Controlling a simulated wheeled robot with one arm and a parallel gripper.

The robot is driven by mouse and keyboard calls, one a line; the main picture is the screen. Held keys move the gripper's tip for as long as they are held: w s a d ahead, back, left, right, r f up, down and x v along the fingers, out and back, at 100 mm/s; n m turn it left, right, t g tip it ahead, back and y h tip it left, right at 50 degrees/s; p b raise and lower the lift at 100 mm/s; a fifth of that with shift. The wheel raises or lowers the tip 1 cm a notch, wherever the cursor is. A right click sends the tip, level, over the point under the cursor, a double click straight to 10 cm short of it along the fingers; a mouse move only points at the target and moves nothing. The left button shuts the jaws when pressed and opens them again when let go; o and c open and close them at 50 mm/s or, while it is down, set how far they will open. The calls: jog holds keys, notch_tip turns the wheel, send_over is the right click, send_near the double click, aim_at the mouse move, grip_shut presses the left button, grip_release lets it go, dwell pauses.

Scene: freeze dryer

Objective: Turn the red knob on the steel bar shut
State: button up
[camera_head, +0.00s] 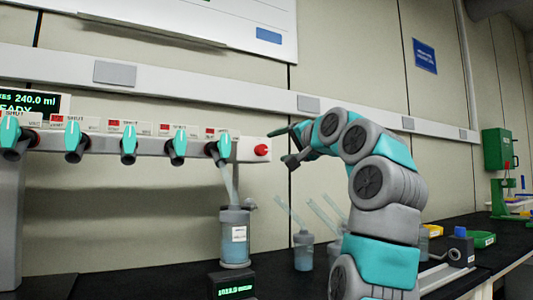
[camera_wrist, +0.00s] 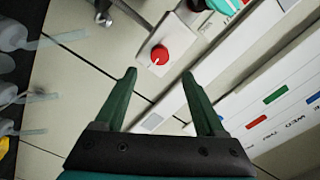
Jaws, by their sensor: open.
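The red knob (camera_head: 262,150) sits on the pale end block of the steel bar (camera_head: 98,141). In the wrist view the red knob (camera_wrist: 159,55) is round with a short white mark, on a white plate, ahead of my fingertips and roughly centred between them. My gripper (camera_head: 285,147) is just right of the knob, fingers spread and pointing toward the bar. In the wrist view my gripper (camera_wrist: 159,74) shows two green fingers wide apart with nothing between them. The fingers appear apart from the knob; the exact distance is hard to tell.
Several teal valve handles (camera_head: 129,139) line the bar. A flask of bluish liquid (camera_head: 235,240) hangs below the rightmost valve. More flasks (camera_head: 303,250) stand on the black bench (camera_head: 110,286). A display box (camera_head: 232,288) is in front. The wall behind is flat.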

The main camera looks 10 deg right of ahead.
aim_at(264, 150)
jog(key=p+x, duration=0.2)
jog(key=x, duration=0.4)
jog(key=shift+w+r+p, duration=0.1)
jog(key=shift+w+p, duration=0.3)
jog(key=shift+w+a, duration=0.2)
jog(key=shift+w, duration=0.3)
grip_shut()
